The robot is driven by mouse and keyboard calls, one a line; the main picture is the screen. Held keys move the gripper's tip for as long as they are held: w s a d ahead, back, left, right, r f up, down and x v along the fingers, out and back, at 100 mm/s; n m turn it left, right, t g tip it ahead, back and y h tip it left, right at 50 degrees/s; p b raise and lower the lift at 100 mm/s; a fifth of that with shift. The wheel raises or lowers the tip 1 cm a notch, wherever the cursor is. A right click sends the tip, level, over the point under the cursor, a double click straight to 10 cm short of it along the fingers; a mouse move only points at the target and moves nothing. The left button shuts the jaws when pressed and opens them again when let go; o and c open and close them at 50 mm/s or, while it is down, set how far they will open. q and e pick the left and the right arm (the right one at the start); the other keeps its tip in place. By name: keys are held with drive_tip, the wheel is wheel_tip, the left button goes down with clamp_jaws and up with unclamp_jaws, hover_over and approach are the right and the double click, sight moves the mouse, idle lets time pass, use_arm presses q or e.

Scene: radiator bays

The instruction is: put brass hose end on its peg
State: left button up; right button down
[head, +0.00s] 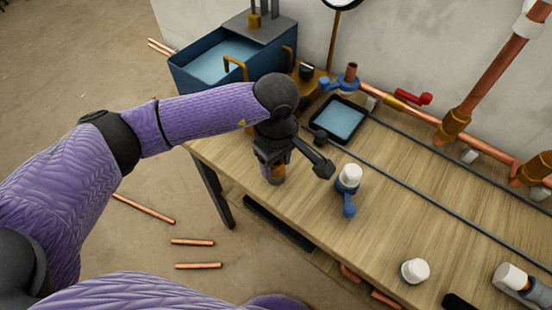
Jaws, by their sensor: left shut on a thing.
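My left gripper (275,165) points down over the left edge of the wooden bench. A dark bar with a blocky end (320,166) sticks out to the right beside the gripper. I cannot clearly make out the peg. My right gripper is not in view.
A blue tub (190,82) and a shallow dark tray (340,118) stand behind the gripper. A blue-handled valve with a white cap (349,178) is close on the right. Copper pipes (490,80) run along the wall. Loose copper rods (192,242) lie on the floor.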

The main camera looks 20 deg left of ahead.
use_arm(q)
drive_tip(key=shift+f, duration=0.25)
drive_tip(key=o, duration=1.1)
drive_tip(key=shift+c, duration=0.2)
